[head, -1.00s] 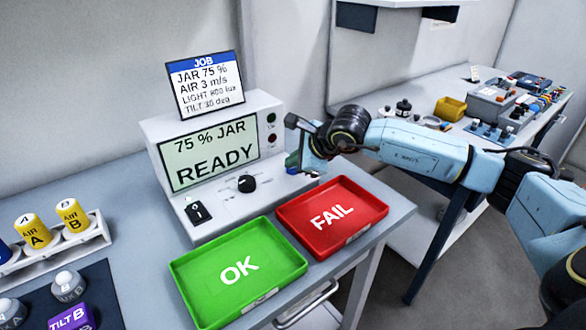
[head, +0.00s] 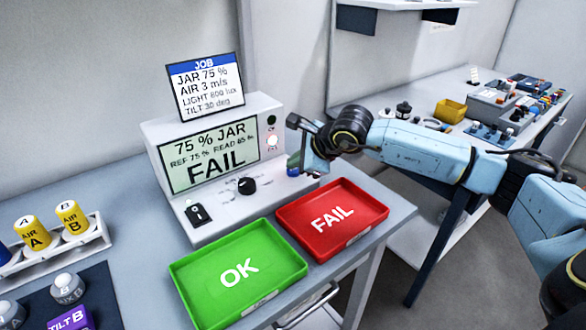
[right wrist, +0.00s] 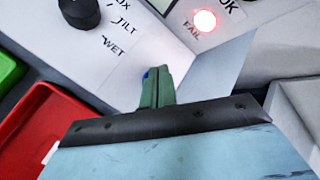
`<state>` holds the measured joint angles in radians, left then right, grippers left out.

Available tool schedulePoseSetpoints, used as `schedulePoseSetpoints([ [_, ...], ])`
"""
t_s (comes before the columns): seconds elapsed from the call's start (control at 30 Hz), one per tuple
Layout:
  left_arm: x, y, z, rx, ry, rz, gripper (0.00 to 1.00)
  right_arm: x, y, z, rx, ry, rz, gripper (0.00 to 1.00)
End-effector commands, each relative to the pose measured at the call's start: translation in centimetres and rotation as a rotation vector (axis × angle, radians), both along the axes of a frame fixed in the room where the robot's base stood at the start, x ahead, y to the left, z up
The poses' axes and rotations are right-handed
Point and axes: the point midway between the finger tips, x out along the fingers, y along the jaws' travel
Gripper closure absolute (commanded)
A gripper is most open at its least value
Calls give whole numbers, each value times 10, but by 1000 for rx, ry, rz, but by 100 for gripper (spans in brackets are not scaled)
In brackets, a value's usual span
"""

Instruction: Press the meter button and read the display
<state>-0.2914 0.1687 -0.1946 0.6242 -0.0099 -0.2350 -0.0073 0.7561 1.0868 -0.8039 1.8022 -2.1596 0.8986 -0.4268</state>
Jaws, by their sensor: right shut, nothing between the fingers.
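The white meter (head: 235,205) stands at the back of the bench. Its display (head: 207,157) reads "75 % JAR", then a small line with REF 75 % and a READ value that looks like 65 % but is blurred, then "FAIL" in large letters. The FAIL lamp (head: 272,141) is lit, also in the right wrist view (right wrist: 205,21). My right gripper (head: 293,161) is shut and empty, its green fingertips at the meter's front right. A blue button (head: 293,172) shows partly at the fingertips; I cannot tell whether they touch. My left gripper is out of view.
A green OK tray (head: 181,272) and a red FAIL tray (head: 378,208) lie empty before the meter. A job card (head: 206,85) stands on top. A rack (head: 97,238) with yellow AIR jars stands left. A second bench (head: 372,98) is behind my right arm.

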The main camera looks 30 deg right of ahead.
Motion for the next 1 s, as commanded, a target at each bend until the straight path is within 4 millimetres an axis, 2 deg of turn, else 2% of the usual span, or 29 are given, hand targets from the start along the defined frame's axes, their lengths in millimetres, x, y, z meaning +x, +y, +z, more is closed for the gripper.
schedulePoseSetpoints([
  [0.13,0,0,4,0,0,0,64,0,-5,9,0,-1,-2,100],
  [0.57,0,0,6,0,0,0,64,0,-5,13,1,-3,0,100],
  [1.0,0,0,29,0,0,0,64,0,-5,55,1,-3,0,100],
])
